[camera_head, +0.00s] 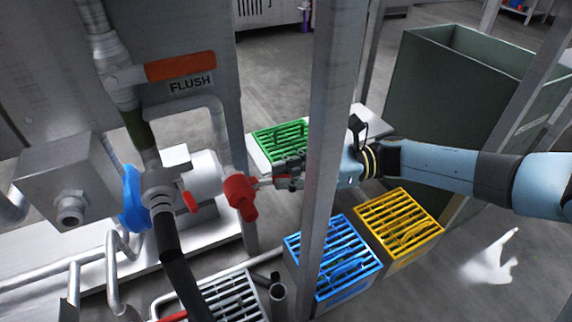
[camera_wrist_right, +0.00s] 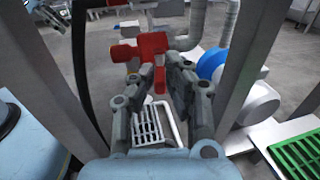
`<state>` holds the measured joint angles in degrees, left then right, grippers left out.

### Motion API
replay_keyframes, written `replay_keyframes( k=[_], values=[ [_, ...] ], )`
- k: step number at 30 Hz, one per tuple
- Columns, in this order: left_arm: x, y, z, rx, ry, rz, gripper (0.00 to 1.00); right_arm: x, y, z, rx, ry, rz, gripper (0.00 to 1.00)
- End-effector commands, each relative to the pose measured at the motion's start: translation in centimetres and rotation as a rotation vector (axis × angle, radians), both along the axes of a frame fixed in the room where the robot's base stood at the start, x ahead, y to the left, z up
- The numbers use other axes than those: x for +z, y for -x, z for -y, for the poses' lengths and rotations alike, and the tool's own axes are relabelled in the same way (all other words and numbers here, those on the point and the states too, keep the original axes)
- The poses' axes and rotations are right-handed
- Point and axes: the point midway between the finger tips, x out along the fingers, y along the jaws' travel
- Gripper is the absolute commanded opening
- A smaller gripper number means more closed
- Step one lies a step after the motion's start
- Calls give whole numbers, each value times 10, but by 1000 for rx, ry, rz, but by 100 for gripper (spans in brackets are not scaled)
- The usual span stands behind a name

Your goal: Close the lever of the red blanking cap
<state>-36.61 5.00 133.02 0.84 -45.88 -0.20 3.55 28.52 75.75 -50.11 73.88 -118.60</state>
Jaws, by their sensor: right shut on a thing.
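The red blanking cap (camera_head: 240,192) sits on the end of a grey pipe, left of the steel post in the head view. It also shows at the top middle of the right wrist view (camera_wrist_right: 150,44). Its red lever (camera_wrist_right: 160,80) sticks out toward my right gripper and lies between the fingers. My right gripper (camera_head: 268,181) reaches in from the right behind the post, level with the cap, and is shut on the lever. In the wrist view the fingers (camera_wrist_right: 158,74) flank the lever. The post hides part of my right wrist.
A steel post (camera_head: 328,130) stands close to my right arm. Green (camera_head: 262,150), blue (camera_head: 348,290) and yellow (camera_head: 428,252) crates stand around it. An orange-handled pipe with a FLUSH label (camera_head: 190,84), a blue fitting (camera_head: 133,200) and a black hose (camera_head: 178,262) lie left.

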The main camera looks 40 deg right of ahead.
Motion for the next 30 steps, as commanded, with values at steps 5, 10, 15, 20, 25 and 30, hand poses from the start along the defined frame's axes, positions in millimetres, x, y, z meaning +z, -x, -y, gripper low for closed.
replay_keyframes(
  k=[5,10,15,20,25,30],
  values=[
    [34,8,0,-1,-4,-145,40,5,8,-5,-138,-2,0,0],
    [55,23,0,-4,-7,-272,40,3,13,-9,-257,-3,-1,0],
    [40,29,-4,2,-17,-302,40,2,17,-12,-347,-2,-1,0],
    [33,31,-6,5,-21,-315,40,1,19,-14,-399,-2,-1,0],
    [29,33,-7,6,-23,-323,40,0,20,-15,-424,0,-1,0],
    [28,33,-7,6,-23,-325,40,0,20,-15,-428,1,-1,0]
  ],
)
